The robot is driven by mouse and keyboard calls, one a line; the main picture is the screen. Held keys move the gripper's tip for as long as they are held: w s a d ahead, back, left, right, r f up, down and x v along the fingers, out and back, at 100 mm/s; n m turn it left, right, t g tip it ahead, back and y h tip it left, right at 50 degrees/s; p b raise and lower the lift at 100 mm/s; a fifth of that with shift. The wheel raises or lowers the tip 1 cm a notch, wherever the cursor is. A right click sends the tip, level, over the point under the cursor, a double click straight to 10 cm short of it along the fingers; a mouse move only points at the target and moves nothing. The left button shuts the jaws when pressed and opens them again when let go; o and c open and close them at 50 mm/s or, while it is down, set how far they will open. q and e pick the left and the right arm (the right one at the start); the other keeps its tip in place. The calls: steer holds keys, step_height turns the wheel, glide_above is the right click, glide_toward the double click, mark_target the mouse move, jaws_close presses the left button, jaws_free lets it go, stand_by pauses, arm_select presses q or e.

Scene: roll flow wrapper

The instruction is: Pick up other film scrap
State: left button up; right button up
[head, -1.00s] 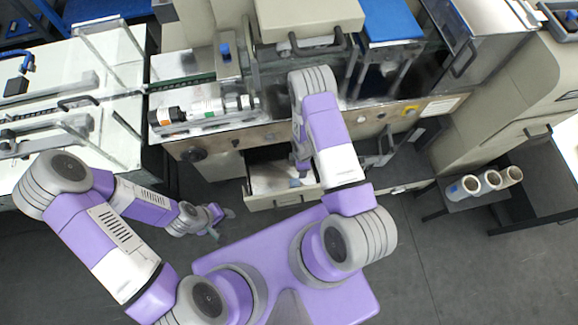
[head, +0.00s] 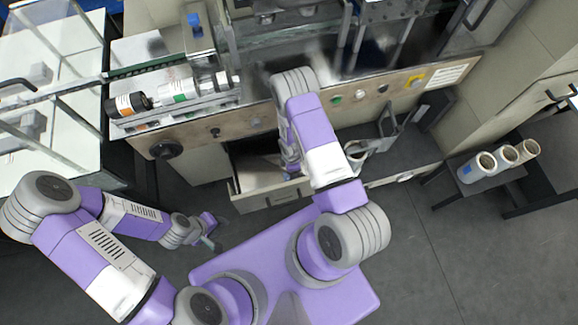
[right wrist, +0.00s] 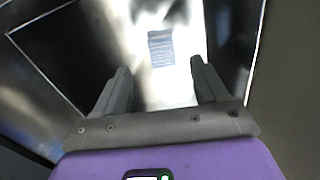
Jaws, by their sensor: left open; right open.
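In the right wrist view, a small grey-blue striped patch (right wrist: 161,47) lies on a bright, shiny metal surface (right wrist: 172,88). It may be film scrap, but I cannot tell for sure. My right gripper (right wrist: 160,68) is open, with its two dark fingers on either side of the bright strip and the patch beyond the fingertips. My left gripper (head: 214,233) is open and empty, low over the floor left of my base.
The wrapper's front panel (head: 205,132) with knobs runs above the drawer. A film roll (head: 180,90) sits on the machine at the left. Floor at lower right is clear.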

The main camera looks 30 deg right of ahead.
step_height(320, 180, down, 7)
steer(key=shift+s+d+f+b, duration=0.1)
steer(key=shift+d+b, duration=0.05)
steer(key=shift+b, duration=1)
steer(key=shift+c, duration=0.3)
